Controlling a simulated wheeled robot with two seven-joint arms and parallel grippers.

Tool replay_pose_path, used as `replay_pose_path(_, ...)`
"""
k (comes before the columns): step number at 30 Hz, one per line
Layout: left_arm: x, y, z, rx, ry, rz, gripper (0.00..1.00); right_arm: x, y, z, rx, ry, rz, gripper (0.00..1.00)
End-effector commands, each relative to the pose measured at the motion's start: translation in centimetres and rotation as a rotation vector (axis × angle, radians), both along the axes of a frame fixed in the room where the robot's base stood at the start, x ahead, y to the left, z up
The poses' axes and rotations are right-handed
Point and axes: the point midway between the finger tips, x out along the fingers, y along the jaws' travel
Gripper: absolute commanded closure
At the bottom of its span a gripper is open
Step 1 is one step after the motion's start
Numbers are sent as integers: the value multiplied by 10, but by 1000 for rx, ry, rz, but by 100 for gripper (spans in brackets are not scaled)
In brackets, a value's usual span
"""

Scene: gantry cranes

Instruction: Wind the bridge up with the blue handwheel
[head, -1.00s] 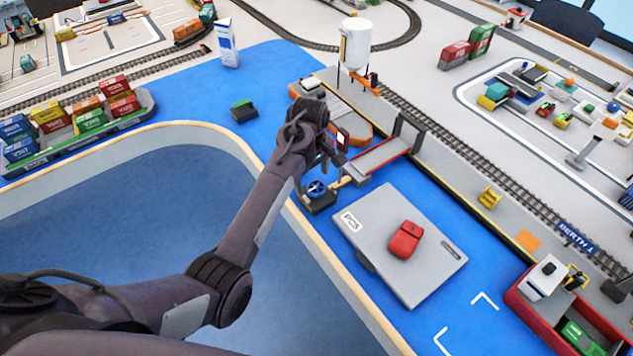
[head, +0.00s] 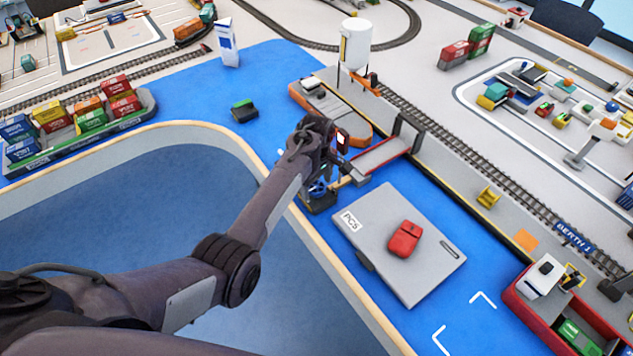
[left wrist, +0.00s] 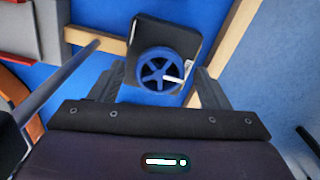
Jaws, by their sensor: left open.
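The blue handwheel (left wrist: 158,71) sits on a dark block in the left wrist view, with a small pale handle at its right side. In the head view the blue handwheel (head: 317,188) is partly hidden by my left gripper (head: 335,160). In the left wrist view my left gripper (left wrist: 160,88) is open, its two fingers on either side of the lower wheel. I cannot tell whether they touch it. The bridge (head: 380,156) is a grey and red span beside the handwheel, by the quay, and looks low. My right gripper is not in view.
A grey case (head: 375,255) with a red mouse-like object (head: 405,239) lies right of the handwheel. An orange-hulled boat (head: 345,122) is behind it. A wooden table edge (head: 335,272) runs in front. Open blue water surface (head: 185,90) lies to the left.

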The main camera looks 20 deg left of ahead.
Motion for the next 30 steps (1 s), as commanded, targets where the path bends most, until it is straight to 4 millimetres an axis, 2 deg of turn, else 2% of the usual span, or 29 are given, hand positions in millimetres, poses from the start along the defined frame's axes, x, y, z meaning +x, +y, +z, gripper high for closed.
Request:
replay_pose_path(3, 0, 0, 0, 0, -1, 0, 31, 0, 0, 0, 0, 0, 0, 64)
replay_pose_path(13, 0, 0, 0, 0, 0, 0, 74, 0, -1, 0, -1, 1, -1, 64)
replay_pose_path(23, 0, 0, 2, 0, 1, -46, 75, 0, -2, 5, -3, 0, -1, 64)
replay_pose_path(30, 0, 1, 4, 1, 0, -192, 75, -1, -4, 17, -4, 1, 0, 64)
